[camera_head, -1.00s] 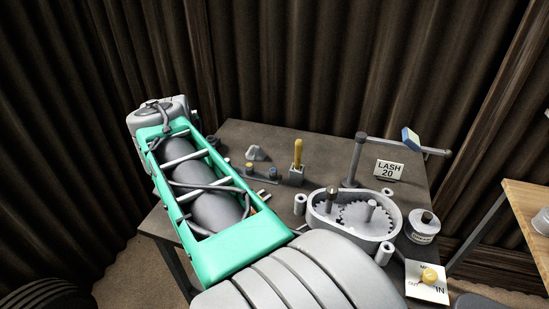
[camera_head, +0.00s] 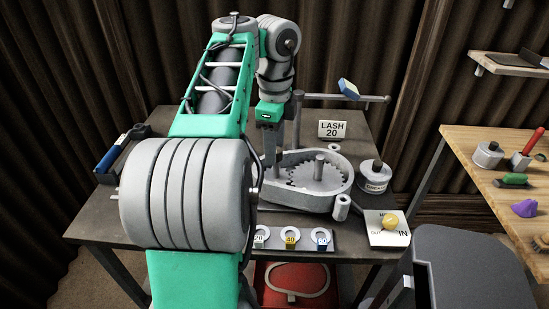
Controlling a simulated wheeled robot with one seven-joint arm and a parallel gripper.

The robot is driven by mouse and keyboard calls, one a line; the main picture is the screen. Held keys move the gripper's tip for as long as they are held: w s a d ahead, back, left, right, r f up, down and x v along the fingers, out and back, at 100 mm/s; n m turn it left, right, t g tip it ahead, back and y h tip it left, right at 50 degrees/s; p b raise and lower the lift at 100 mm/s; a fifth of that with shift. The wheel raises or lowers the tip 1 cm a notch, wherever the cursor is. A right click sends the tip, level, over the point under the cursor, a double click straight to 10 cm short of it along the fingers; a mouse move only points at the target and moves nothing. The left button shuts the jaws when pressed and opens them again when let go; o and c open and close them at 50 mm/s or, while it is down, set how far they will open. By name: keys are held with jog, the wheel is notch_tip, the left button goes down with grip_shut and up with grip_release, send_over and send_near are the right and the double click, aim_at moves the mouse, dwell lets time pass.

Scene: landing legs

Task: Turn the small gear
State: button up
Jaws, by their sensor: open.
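The grey oval gear housing (camera_head: 342,192) stands on the dark table. The large toothed gear (camera_head: 325,178) lies inside it, with a grey post (camera_head: 319,165) rising from its middle. The small gear is at the housing's left end, hidden now behind my gripper and arm. My gripper (camera_head: 270,155) points down over that left end, below a green wrist section. Its fingers are dark and small, and contact with the small gear or its post cannot be made out. The gripper is open.
A pole with a side arm and blue block (camera_head: 348,88) stands behind the housing. The LASH 20 sign (camera_head: 332,130), a round weight (camera_head: 374,178) and the yellow-knobbed IN/OUT panel (camera_head: 388,227) are right. A plate with rings (camera_head: 290,238) lies in front.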

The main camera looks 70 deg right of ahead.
jog(key=shift+f, duration=0.15)
jog(key=shift+c, duration=0.4)
grip_shut()
